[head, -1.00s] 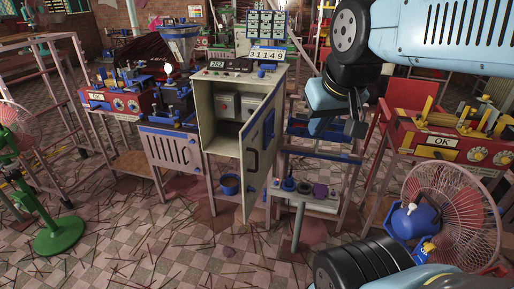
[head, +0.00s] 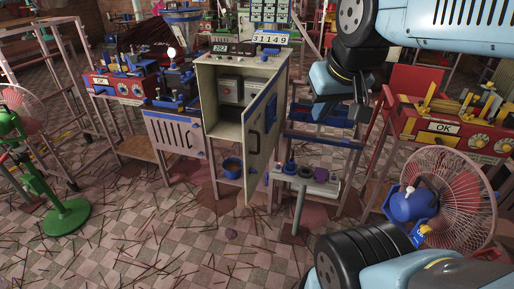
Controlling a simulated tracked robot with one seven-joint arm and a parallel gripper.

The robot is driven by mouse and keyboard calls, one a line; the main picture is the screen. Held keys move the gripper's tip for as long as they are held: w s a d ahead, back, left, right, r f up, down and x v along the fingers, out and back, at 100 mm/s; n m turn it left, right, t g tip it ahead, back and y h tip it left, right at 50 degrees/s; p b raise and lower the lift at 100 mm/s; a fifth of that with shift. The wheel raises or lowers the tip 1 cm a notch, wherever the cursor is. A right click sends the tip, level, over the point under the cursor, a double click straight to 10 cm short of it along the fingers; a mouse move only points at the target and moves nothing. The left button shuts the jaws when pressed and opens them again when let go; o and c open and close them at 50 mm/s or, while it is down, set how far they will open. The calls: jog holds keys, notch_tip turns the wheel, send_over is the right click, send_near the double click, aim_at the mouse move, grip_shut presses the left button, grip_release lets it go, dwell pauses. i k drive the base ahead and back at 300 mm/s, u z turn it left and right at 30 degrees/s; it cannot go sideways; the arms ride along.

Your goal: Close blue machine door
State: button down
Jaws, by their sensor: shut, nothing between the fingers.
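The cream cabinet of the blue machine (head: 228,125) stands near the centre of the head view. Its door (head: 258,165) hangs open on the right side and swings out toward me, with a dark handle (head: 252,143) and a blue panel near its upper part. The cabinet's inside shows grey boxes and a shelf. My gripper (head: 350,115) is shut and empty. It appears in the picture to the right of the door, apart from it, in front of a blue-topped stand.
A small pedestal with knobs (head: 306,181) stands right of the door's lower edge. A red machine (head: 455,135) and a pink fan (head: 455,195) are at the right. A green fan stand (head: 66,217) is at the left. The floor in front is open, littered with thin sticks.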

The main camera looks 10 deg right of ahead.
aim_at(258, 146)
jog(key=u, duration=0.05)
jog(key=k, duration=0.9)
jog(key=u, duration=1.05)
jog(key=i, duration=1.4)
jog(key=z, duration=1.55)
jog(key=i, duration=0.6)
jog(key=z, duration=0.05)
